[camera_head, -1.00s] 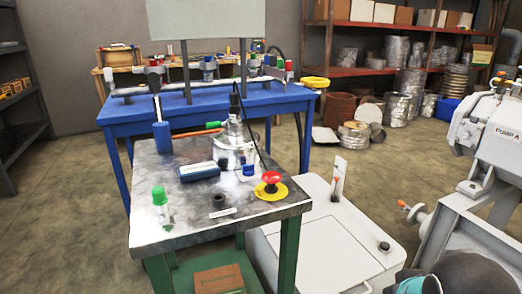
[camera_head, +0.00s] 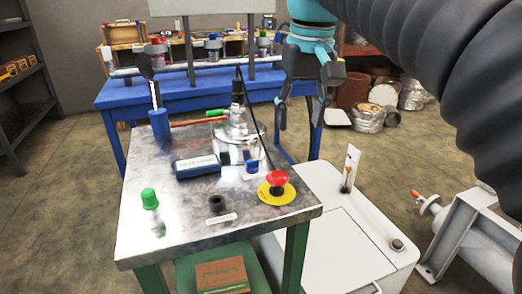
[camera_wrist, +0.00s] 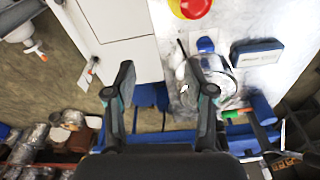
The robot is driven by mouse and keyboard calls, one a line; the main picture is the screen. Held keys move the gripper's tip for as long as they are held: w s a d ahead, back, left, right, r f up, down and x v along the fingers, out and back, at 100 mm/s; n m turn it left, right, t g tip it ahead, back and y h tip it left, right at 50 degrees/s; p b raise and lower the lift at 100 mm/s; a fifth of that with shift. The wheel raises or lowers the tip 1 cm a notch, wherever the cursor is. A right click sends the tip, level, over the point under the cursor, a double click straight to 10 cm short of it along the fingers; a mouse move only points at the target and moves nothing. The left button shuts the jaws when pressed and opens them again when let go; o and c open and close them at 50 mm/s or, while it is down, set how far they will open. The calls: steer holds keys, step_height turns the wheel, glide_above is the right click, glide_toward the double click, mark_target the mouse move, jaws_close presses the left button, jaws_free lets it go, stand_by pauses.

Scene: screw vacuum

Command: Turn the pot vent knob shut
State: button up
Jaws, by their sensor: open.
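The clear pot (camera_head: 240,148) stands on the metal top of the green-legged table, with a dark fitting and cable rising from its lid. A small blue knob (camera_head: 252,166) sits at the pot's near right side. Its turned position is too small to tell. My gripper (camera_head: 300,112) hangs fingers down, open and empty, to the right of the pot and apart from it. In the wrist view my gripper (camera_wrist: 160,82) is spread. The pot (camera_wrist: 220,85) lies partly behind the right finger, and the blue knob (camera_wrist: 205,44) shows beyond that finger.
A red button on a yellow base (camera_head: 276,184), a dark blue box (camera_head: 197,166), a green-capped bottle (camera_head: 149,199) and a black ring (camera_head: 216,202) share the tabletop. A white cabinet (camera_head: 345,240) stands at right. A blue bench (camera_head: 180,95) is behind.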

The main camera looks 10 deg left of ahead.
step_height(320, 180, up, 3)
steer(key=n+g, duration=0.1)
steer(key=n, duration=0.1)
glide_above(252, 160)
steer(key=shift+h, duration=0.3)
step_height(252, 160, down, 14)
steer(key=b, duration=0.5)
steer(key=shift+r, duration=0.25)
jaws_close()
